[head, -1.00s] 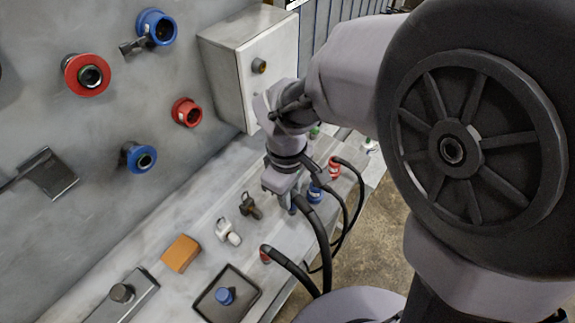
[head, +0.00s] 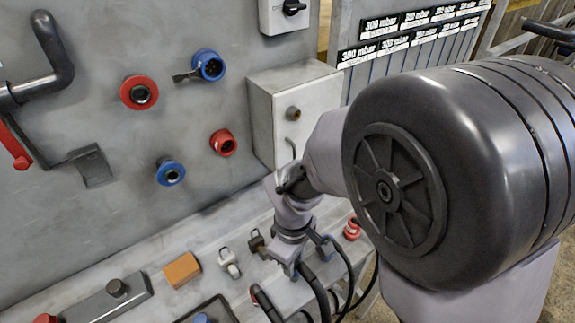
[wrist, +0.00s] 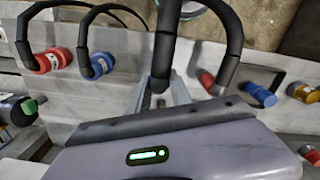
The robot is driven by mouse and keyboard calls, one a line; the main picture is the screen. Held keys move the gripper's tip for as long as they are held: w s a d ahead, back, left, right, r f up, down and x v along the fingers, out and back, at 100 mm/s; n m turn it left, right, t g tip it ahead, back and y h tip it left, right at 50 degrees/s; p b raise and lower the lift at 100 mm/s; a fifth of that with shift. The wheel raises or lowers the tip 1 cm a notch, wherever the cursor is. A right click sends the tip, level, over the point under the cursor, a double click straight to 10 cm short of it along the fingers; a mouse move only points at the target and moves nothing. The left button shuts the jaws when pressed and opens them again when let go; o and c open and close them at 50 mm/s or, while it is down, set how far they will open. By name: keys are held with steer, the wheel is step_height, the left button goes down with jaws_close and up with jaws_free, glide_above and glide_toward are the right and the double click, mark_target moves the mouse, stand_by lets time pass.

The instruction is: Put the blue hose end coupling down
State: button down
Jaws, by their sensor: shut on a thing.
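My gripper (wrist: 160,92) is low over the bench ledge, shut on the end of a black hose (wrist: 166,40) that rises between its fingers in the wrist view. The held blue hose end coupling is mostly hidden behind the fingers and gripper body. In the head view my gripper (head: 292,267) is at the ledge, with a little blue by its fingers. I cannot tell whether the held end touches the ledge. Another hose with a blue coupling (wrist: 97,65) lies on the left in the wrist view, beside a red coupling (wrist: 52,60).
Another red hose coupling (wrist: 208,80) is to the right in the wrist view, near a dark tray (wrist: 285,77) and a blue part (wrist: 262,95). An orange block (head: 182,269) and a white fitting (head: 229,262) lie on the ledge. A grey box (head: 290,110) is on the panel.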

steer(key=w+f+b, duration=0.2)
steer(key=f, duration=0.1)
steer(key=shift+f, duration=0.3)
steer(key=shift+f, duration=0.2)
steer(key=c, duration=1.2)
jaws_free()
steer(key=shift+o, duration=0.2)
